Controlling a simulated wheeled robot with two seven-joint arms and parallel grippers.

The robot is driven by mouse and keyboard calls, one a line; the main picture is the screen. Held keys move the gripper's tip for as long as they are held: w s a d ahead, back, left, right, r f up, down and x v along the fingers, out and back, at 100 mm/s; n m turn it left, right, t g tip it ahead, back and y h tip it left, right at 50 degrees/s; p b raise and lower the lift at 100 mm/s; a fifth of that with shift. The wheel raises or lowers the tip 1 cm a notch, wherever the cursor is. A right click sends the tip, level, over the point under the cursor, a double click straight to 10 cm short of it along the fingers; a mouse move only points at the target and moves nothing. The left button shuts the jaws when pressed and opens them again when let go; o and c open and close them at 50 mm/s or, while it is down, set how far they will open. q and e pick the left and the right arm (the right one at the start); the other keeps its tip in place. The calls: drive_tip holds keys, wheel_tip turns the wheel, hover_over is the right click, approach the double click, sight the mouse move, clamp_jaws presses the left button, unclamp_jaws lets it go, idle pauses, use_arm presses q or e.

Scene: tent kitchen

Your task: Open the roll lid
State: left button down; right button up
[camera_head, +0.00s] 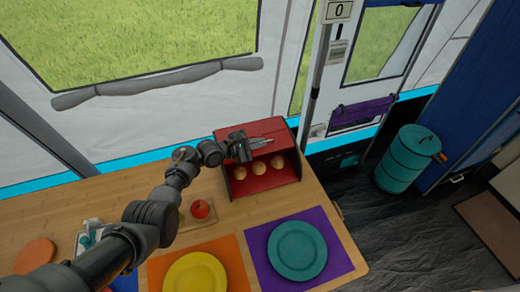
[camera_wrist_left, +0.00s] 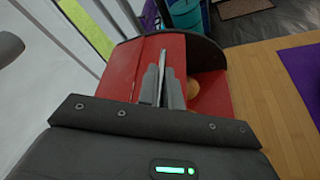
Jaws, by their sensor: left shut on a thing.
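The red bread box (camera_head: 270,188) stands on the wooden table near its back edge. Its front is open, and several round rolls (camera_head: 257,168) show inside. The red roll lid (camera_wrist_left: 122,75) is up near the top of the box. My left gripper (camera_head: 246,147) is at the upper front of the box, its fingers (camera_wrist_left: 163,88) shut on the lid's thin silver handle (camera_head: 262,142). The handle also shows between the fingers in the left wrist view (camera_wrist_left: 162,62). The fingers hide part of the lid and opening. My right gripper is not in view.
A tomato (camera_head: 200,209) sits on a small board left of the box, under my left arm. A yellow plate (camera_head: 195,275) and a teal plate (camera_head: 297,251) lie in front on mats. A teal barrel (camera_head: 405,165) stands on the floor at right.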

use_arm(q)
drive_tip(key=shift+w+r, duration=0.1)
drive_tip(key=shift+w, duration=0.15)
drive_tip(key=c, duration=1.6)
unclamp_jaws()
drive_tip(key=shift+o, duration=0.2)
drive_tip(key=shift+a, duration=0.1)
drive_tip(key=shift+s+a, duration=0.1)
drive_tip(key=shift+a, duration=0.05)
drive_tip(key=p+v, duration=0.2)
drive_tip(key=v, duration=0.8)
drive_tip(key=shift+s+a, duration=0.1)
drive_tip(key=shift+a, duration=0.05)
